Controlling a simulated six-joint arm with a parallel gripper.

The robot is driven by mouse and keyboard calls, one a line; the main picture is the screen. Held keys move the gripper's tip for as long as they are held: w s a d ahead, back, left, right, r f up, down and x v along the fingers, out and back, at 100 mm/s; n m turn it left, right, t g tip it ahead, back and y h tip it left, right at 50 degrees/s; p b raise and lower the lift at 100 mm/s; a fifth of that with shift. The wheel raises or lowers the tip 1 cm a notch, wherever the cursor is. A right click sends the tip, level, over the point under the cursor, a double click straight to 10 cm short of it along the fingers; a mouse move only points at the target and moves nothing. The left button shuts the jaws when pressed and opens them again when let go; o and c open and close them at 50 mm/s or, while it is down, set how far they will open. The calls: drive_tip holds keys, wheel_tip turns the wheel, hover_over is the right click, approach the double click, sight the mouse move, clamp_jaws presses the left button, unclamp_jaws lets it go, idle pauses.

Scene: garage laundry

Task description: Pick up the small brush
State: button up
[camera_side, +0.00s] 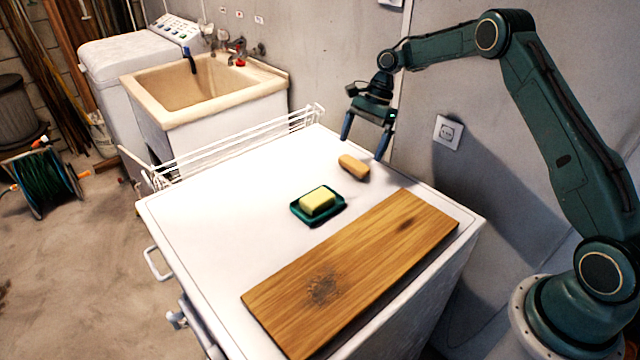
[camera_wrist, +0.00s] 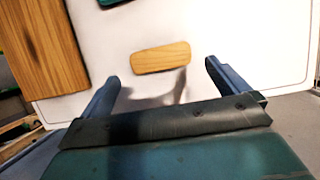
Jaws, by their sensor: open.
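The small brush (camera_side: 354,167) lies on the white top toward its far right side, showing a plain wooden back. In the wrist view the brush (camera_wrist: 161,57) lies crosswise, ahead of the fingertips and between their lines. My gripper (camera_side: 363,149) is open and empty, pointing down above the white top close to the brush. In the wrist view the two blue fingers of my gripper (camera_wrist: 162,72) are spread wide, apart from the brush. The brush's underside and any bristles are hidden.
A green dish (camera_side: 300,212) with a yellow block (camera_side: 317,201) sits left of the brush. A wooden board (camera_side: 378,262) lies along the near right edge of the white top (camera_side: 215,205). A white wire rack (camera_side: 235,143) lines the far left edge. A wall stands behind.

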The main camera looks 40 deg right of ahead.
sight(355, 162)
drive_tip(key=shift+x, duration=2.55)
drive_tip(key=shift+c, duration=0.4)
drive_tip(key=c, duration=0.7)
